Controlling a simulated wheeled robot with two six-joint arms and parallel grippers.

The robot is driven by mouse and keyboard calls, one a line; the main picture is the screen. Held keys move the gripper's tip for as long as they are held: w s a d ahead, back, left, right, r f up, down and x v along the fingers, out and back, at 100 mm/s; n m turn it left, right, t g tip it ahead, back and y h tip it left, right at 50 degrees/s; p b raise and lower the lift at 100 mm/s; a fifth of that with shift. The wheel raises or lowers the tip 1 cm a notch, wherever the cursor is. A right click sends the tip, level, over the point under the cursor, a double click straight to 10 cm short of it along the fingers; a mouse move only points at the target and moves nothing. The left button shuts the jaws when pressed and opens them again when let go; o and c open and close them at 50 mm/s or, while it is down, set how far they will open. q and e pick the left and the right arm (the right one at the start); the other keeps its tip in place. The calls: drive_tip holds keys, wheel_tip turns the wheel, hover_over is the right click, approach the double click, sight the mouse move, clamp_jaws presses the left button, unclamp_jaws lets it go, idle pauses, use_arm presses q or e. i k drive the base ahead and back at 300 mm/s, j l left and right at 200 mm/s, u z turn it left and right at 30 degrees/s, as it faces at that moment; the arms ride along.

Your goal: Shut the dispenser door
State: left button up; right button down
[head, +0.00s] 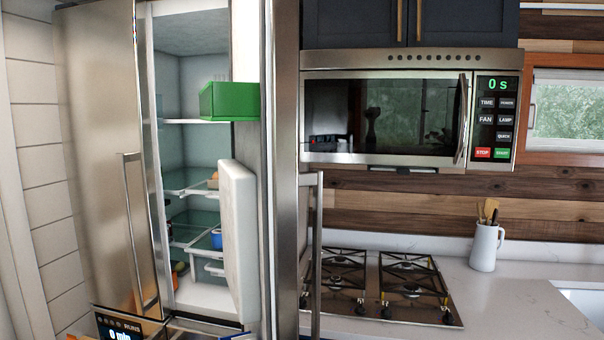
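A steel fridge stands at the left. Its right door (284,130) is swung open toward me and shows nearly edge-on. A white block (238,235) bulges from this door's inner side; it looks like dispenser housing, so this seems to be the dispenser door. A vertical bar handle (316,240) sits on its outer side, in front of the counter. The left fridge door (85,140) shows its front face and handle (138,230). The lit interior (190,90) with shelves shows between the doors. Neither of my grippers is in view.
A green box (228,101) sits at the upper opening by the right door's inner side. Right of the door are a gas hob (380,285), a microwave (390,115) and a white utensil jug (484,248). A black display panel (120,328) shows at the bottom left.

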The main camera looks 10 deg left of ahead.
sight(260, 182)
drive_tip(key=i+l, duration=0.1)
drive_tip(key=l, duration=0.3)
drive_tip(key=i+l, duration=0.1)
drive_tip(key=l, duration=0.3)
drive_tip(key=i+l, duration=0.1)
drive_tip(key=l, duration=0.3)
drive_tip(key=i+l, duration=0.15)
drive_tip(key=l, duration=0.25)
drive_tip(key=u, duration=1.45)
